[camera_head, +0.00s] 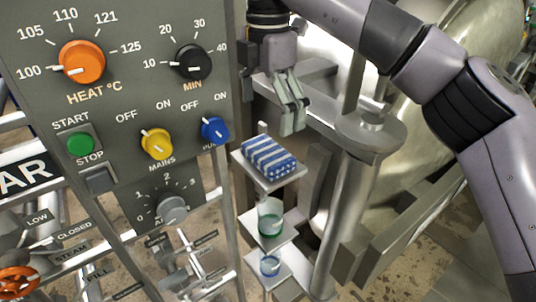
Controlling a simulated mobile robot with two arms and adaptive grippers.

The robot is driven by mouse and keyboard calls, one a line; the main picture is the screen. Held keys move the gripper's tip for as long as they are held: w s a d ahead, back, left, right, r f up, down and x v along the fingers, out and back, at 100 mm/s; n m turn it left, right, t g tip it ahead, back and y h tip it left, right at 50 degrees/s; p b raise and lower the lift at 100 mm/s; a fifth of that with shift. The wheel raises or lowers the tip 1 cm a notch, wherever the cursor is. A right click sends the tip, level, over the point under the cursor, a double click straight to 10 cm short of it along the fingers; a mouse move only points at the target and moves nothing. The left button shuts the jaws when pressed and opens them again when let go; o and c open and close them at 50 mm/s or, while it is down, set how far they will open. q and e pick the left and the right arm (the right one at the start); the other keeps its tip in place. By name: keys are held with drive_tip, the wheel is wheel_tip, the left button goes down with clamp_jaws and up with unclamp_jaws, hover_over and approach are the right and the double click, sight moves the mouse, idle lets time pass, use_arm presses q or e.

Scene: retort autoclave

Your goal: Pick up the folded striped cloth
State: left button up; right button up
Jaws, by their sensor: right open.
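The folded striped cloth (269,157), blue and white, lies on a small top shelf (276,186) to the right of the control panel. My right gripper (291,124) hangs above and slightly right of the cloth, pointing down. Its fingers are apart from the cloth and hold nothing that I can see. My left gripper is not in view.
The control panel (117,110) with several knobs stands close to the left of the shelf. Lower shelves hold a green-tinted glass (270,218) and a small blue-tinted glass (270,265). A metal post (345,205) and the large vessel (420,125) stand to the right.

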sight(268, 149)
wheel_tip(268, 149, down, 3)
drive_tip(key=shift+a+f+p, duration=0.1)
drive_tip(key=shift+p, duration=0.2)
drive_tip(key=shift+s+f+p, duration=0.1)
drive_tip(key=shift+f+p, duration=0.4)
wheel_tip(268, 149, down, 4)
drive_tip(key=shift+r+p, duration=0.2)
drive_tip(key=shift+p, duration=0.7)
drive_tip(key=shift+f, duration=0.35)
drive_tip(key=shift+c, duration=0.4)
drive_tip(key=c, duration=0.7)
